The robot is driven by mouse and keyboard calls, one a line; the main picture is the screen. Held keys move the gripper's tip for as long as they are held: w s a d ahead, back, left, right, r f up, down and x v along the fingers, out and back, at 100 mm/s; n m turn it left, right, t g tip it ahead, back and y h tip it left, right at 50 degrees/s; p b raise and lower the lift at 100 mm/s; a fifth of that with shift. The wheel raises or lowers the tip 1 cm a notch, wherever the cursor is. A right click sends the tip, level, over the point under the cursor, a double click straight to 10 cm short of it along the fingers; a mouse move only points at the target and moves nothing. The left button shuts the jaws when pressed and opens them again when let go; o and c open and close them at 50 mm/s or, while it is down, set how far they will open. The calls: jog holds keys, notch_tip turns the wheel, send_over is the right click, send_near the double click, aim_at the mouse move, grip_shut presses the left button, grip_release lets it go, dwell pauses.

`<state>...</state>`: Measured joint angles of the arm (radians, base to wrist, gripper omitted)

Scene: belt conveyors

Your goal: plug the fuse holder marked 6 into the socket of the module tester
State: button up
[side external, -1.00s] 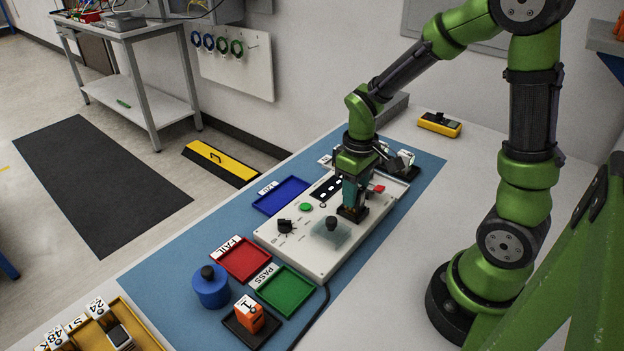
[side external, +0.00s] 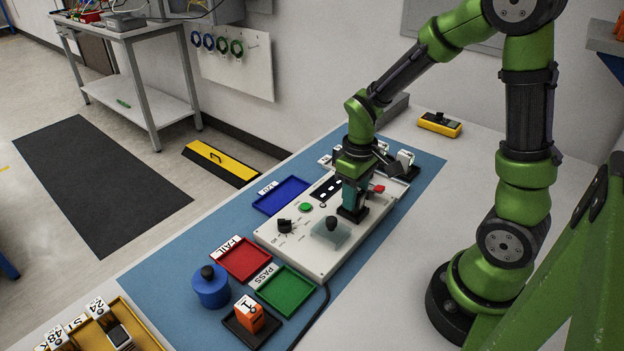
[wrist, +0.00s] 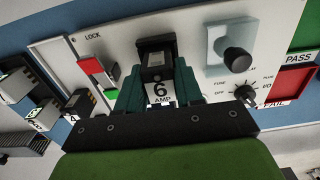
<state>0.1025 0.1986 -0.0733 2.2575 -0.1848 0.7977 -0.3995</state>
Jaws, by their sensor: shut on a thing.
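The fuse holder marked 6 (wrist: 160,92) is between my gripper's teal fingers, with its white "6 AMP" label facing the wrist camera. My gripper (wrist: 158,88) is shut on it. In the side view my gripper (side external: 353,206) points down at the black socket (side external: 352,215) on the white module tester (side external: 318,254). The holder's lower end is at the socket; the fingers hide most of it, and I cannot tell how deep it sits. The tester's panel (wrist: 190,28) also shows in the wrist view, with a red lever (wrist: 97,68) beside a "LOCK" mark.
The tester carries a black knob on a clear block (side external: 331,225), a rotary dial (side external: 286,226) and a green button (side external: 306,207). Blue (side external: 281,196), red (side external: 243,260) and green (side external: 287,290) trays lie near it. An orange holder marked 1 (side external: 249,314) stands in a black tray.

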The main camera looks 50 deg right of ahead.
jog(key=shift+f, duration=0.35)
dwell(0.4)
jog(key=o, duration=1.1)
jog(key=shift+o, duration=0.3)
jog(key=o, duration=0.4)
jog(key=shift+r, duration=3.8)
